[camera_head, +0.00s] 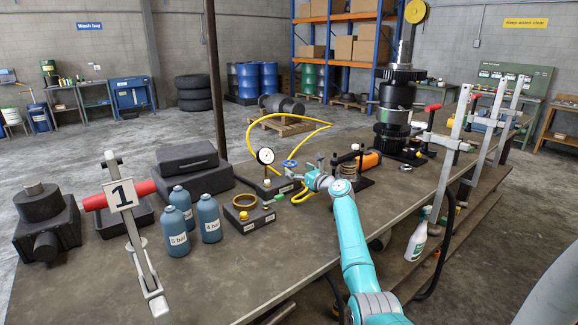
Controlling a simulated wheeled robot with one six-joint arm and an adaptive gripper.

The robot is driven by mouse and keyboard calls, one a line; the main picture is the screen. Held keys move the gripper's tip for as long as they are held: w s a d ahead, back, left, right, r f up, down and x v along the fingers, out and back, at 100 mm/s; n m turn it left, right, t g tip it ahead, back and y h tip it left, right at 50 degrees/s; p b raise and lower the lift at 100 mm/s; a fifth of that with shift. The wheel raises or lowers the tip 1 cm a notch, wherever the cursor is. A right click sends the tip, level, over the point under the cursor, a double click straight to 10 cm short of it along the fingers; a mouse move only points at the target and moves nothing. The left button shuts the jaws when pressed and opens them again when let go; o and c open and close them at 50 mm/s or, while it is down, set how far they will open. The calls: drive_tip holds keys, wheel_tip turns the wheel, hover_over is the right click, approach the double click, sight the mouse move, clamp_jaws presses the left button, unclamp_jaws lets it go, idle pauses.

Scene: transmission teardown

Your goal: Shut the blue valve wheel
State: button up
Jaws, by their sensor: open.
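The blue valve wheel (289,163) is a small blue handwheel near the middle of the workbench. It sits beside a round white pressure gauge (265,156) on a dark base, close to where a yellow hose comes in. My teal arm reaches in from the lower right. My gripper (305,181) is just right of and below the wheel, very near it. The gripper is open. Its fingers are small here, and I cannot tell whether they touch the wheel or its stem.
The yellow hose (252,124) loops above the gauge. Right of my gripper stands a dark stand with a coil (347,169) and an orange thing (371,159). The front of the bench (215,285) is bare.

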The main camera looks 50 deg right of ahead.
sight(289, 165)
drive_tip(key=shift+x, duration=2.95)
drive_tip(key=c, duration=1.1)
